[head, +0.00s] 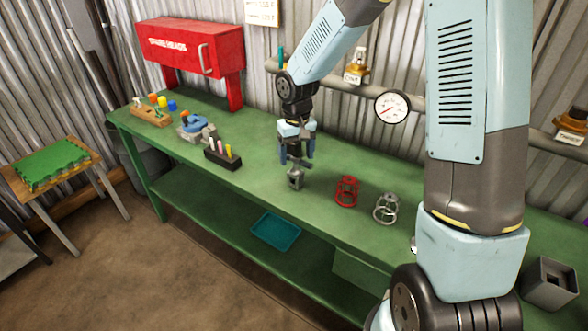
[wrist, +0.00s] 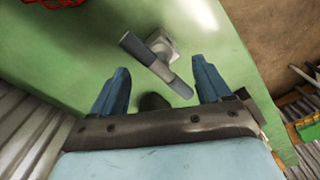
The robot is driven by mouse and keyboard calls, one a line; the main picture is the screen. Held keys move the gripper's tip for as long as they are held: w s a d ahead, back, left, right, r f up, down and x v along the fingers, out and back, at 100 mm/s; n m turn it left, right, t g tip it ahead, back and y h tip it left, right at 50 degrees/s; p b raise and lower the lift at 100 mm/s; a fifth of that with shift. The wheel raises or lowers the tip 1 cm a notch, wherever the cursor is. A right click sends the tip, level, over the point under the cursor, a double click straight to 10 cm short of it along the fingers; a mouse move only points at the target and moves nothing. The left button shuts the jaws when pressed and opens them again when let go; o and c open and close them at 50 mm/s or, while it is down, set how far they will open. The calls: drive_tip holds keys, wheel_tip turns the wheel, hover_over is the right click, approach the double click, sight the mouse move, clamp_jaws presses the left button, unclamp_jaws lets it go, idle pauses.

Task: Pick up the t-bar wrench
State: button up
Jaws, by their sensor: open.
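The t-bar wrench (head: 296,179) stands on the green workbench, a small grey piece just below my gripper in the head view. In the wrist view its crossbar (wrist: 157,66) runs at a slant, with dark ends and a lighter middle, above a grey block-like lower part. My gripper (head: 297,160) points down over the wrench with its fingers apart. In the wrist view the two blue fingers of my gripper (wrist: 160,72) lie either side of the near end of the crossbar. No contact is visible. The lower shaft is mostly hidden beneath the crossbar.
On the workbench (head: 255,176), a red cage-like part (head: 347,191) and a silver one (head: 386,208) stand right of the wrench. A black holder with coloured pens (head: 222,159) and a blue-and-grey vise-like item (head: 194,124) stand left. A red cabinet (head: 190,48) rises behind.

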sight(296, 171)
drive_tip(key=shift+w+a+f, duration=0.1)
drive_tip(key=shift+w+f, duration=0.05)
drive_tip(key=shift+f, duration=3.2)
drive_tip(key=c, duration=1.3)
drive_tip(key=shift+r, duration=0.15)
